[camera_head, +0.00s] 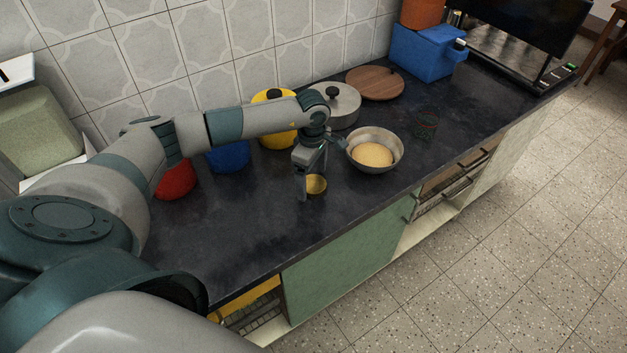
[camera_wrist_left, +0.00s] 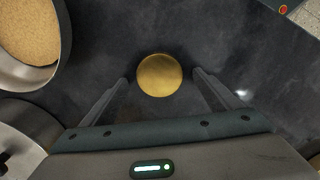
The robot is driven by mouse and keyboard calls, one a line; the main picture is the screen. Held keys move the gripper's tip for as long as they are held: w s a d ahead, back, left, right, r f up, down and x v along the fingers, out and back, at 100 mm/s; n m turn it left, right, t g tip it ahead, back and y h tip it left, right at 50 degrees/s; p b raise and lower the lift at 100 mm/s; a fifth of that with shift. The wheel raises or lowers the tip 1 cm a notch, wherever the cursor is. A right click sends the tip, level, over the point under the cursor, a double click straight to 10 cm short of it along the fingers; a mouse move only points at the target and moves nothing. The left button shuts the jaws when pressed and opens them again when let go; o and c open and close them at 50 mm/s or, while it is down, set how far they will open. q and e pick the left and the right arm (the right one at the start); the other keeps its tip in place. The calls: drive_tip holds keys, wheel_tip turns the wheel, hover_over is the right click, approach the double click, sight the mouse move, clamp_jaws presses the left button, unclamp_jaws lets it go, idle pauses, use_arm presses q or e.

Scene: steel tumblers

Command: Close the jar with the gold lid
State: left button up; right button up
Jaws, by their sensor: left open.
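The gold lid (camera_head: 316,184) lies on the dark counter below my left gripper (camera_head: 318,172). In the left wrist view the lid (camera_wrist_left: 160,75) is a round gold disc between the two finger tips. The left gripper is open, with a finger on either side of the lid; whether they touch it I cannot tell. My right gripper is not in view.
A steel bowl with tan contents (camera_head: 376,143) stands just right of the gripper. Behind are a steel pot (camera_head: 343,107), a yellow pot (camera_head: 274,97), a wooden board (camera_head: 375,84) and a blue box (camera_head: 425,52). The counter's front (camera_head: 262,240) is clear.

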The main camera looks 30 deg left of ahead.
use_arm(q)
drive_tip(key=shift+f, duration=0.25)
drive_tip(key=c, duration=1.2)
drive_tip(key=shift+r, duration=0.2)
drive_tip(key=shift+c, duration=0.2)
